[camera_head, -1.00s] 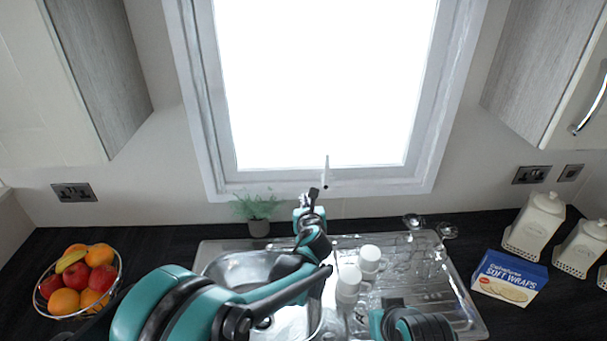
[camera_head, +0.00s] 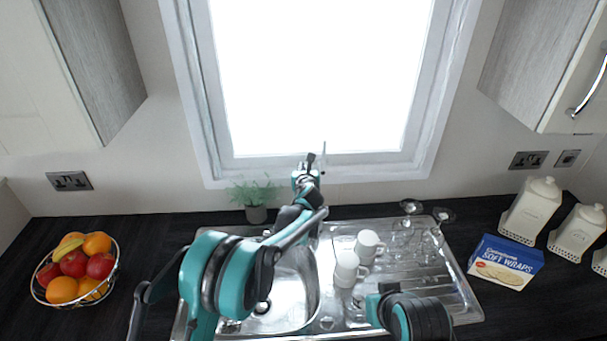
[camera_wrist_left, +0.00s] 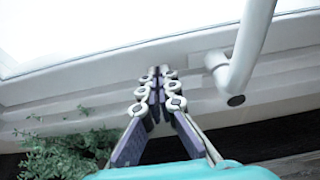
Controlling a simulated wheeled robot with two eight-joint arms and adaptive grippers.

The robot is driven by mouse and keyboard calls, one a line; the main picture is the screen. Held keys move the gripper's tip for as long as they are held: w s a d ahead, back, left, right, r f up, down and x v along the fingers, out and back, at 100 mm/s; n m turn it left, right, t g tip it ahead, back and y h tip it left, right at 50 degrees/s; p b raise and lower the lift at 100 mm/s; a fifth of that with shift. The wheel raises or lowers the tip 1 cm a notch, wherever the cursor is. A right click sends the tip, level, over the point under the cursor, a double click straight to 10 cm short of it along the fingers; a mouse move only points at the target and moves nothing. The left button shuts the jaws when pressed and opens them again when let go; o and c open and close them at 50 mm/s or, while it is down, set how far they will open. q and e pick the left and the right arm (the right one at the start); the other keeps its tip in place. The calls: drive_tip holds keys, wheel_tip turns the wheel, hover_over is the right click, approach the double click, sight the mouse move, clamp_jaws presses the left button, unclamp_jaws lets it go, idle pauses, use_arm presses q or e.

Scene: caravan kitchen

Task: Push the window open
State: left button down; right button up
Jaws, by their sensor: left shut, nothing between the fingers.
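The window (camera_head: 223,120) has a white frame around a bright pane above the sink, and I see no gap at its lower edge. Its white handle (camera_head: 324,150) stands at the bottom middle; it also shows large in the left wrist view (camera_wrist_left: 245,50). My left gripper (camera_head: 310,160) is in front of the lower frame, just left of the handle. In the left wrist view its fingers (camera_wrist_left: 160,75) are shut and empty, pointing at the lower frame. Whether they touch it I cannot tell. Part of my right arm shows at the bottom, but its gripper is not visible.
A potted plant (camera_head: 256,213) stands left of the gripper, below the sill. White mugs (camera_head: 346,268) and glasses stand on the steel sink (camera_head: 450,290). A fruit basket (camera_head: 117,262) is at left; a wraps box (camera_head: 506,262) and white canisters (camera_head: 531,210) are at right.

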sight(302, 159)
use_arm(q)
drive_tip(key=shift+w, duration=0.25)
drive_tip(key=shift+t, duration=0.4)
drive_tip(key=x, duration=0.1)
drive_tip(key=b+x, duration=0.1)
drive_tip(key=x, duration=0.3)
drive_tip(key=shift+w+r, duration=0.1)
drive_tip(key=shift+r, duration=0.3)
